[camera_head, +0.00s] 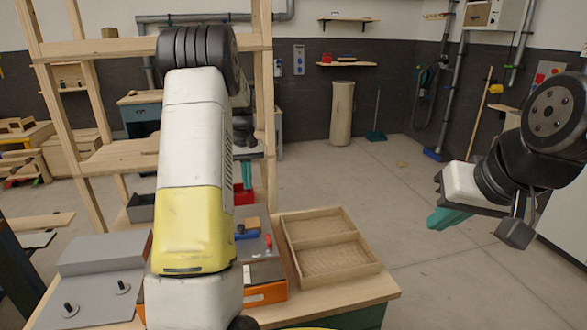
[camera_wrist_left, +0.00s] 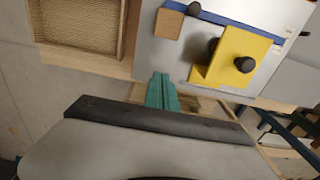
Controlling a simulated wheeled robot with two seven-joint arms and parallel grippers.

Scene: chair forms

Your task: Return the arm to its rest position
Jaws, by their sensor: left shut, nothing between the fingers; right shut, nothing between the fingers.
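My left arm (camera_head: 196,150) rises through the middle of the head view and bends over at a black joint; it hides most of its own gripper there. In the left wrist view the left gripper's teal fingers (camera_wrist_left: 162,92) are together with nothing between them. They appear between the wooden tray and a grey board with a yellow bracket, and no contact shows. My right gripper (camera_head: 447,218) hangs at the right over open floor, its teal fingers shut and empty.
The workbench (camera_head: 350,287) bears a two-compartment wooden tray (camera_head: 292,245), an orange-fronted box (camera_head: 264,294) and a grey fixture (camera_head: 100,255) with black knobs. The yellow bracket (camera_wrist_left: 230,58) shows on the grey board (camera_wrist_left: 290,12). A wooden shelf frame (camera_head: 265,90) stands close behind my left arm.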

